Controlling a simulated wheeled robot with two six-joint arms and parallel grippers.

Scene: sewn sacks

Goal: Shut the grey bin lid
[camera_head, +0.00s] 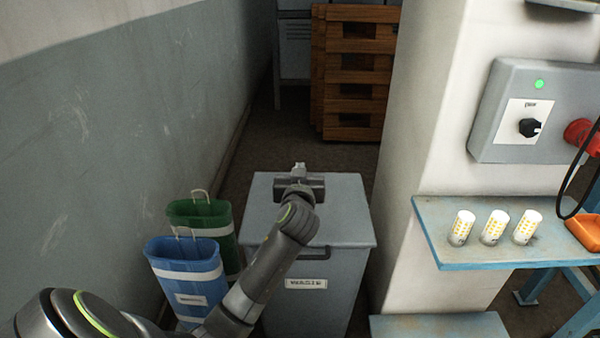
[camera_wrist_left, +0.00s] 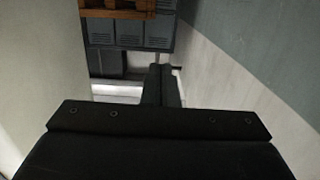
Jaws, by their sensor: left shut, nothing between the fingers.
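The grey bin (camera_head: 308,295) stands on the floor between the wall and the pillar, with a label on its front. Its grey lid (camera_head: 342,215) lies flat across the top, and I see no gap along its front edge. My left arm reaches over the bin from the lower left. My left gripper (camera_head: 299,168) is shut and empty over the far part of the lid; I cannot tell whether it touches. In the left wrist view its closed dark fingers (camera_wrist_left: 161,86) point away from me. My right gripper is not in view.
A blue sack (camera_head: 188,272) and a green sack (camera_head: 222,212) stand left of the bin. The white pillar (camera_head: 425,130) is close on the right, with a blue table (camera_head: 480,252) carrying three white-and-yellow cylinders. Wooden pallets (camera_head: 352,75) stand behind; floor before them is clear.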

